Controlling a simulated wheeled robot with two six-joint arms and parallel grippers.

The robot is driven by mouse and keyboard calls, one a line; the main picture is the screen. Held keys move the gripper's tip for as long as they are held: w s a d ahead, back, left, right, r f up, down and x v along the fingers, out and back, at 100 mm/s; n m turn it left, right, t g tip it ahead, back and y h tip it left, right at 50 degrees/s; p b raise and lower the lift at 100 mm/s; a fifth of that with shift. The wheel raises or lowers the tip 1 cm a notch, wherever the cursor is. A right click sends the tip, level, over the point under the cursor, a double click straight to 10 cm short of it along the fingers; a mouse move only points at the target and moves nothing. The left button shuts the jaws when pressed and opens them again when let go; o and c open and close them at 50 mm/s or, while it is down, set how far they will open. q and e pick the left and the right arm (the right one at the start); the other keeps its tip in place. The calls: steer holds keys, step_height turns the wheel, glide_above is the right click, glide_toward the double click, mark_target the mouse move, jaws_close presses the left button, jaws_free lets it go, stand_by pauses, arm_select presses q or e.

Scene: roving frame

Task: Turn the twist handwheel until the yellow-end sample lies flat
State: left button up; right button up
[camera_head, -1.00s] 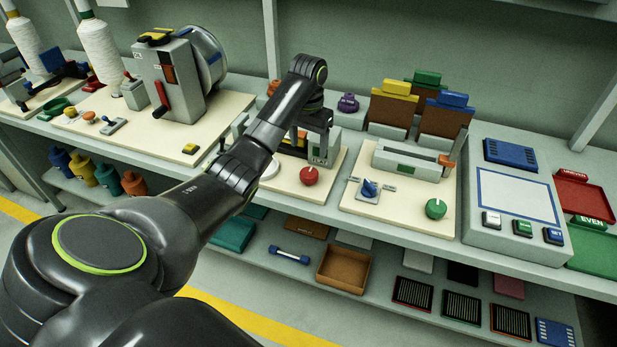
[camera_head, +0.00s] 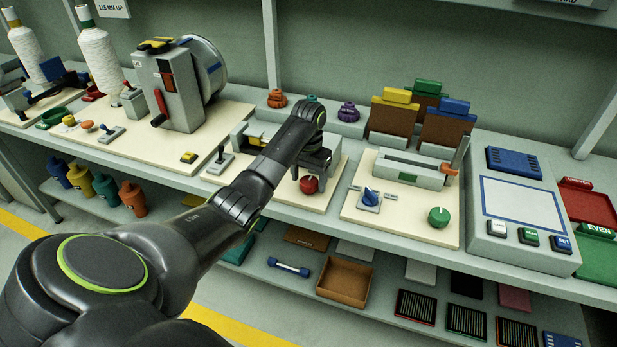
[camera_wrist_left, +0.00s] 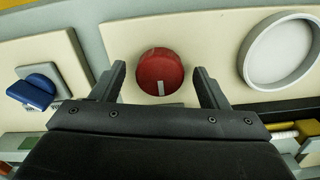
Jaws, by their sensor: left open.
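A round red knob (camera_head: 308,184), which looks like the twist handwheel, is on the front of a cream board. In the left wrist view the red knob (camera_wrist_left: 160,72) has a white mark pointing toward the gripper. My left gripper (camera_head: 312,172) is over the knob. In the wrist view the left gripper (camera_wrist_left: 163,82) is open, one finger on each side of the knob with gaps between. A yellow piece (camera_head: 255,141), perhaps the sample's yellow end, shows behind my arm; a yellow rod (camera_wrist_left: 284,134) shows in the wrist view. How the sample lies is unclear. My right gripper is not in view.
A blue knob (camera_head: 369,197) and a green knob (camera_head: 438,217) are on the board (camera_head: 400,220) to the right. A white-rimmed dish (camera_wrist_left: 281,50) is beside the red knob in the wrist view. A grey machine (camera_head: 180,90) with a red-handled crank stands to the left.

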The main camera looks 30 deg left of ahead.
arm_select(q)
steer(key=c, duration=1)
steer(key=shift+r, duration=0.1)
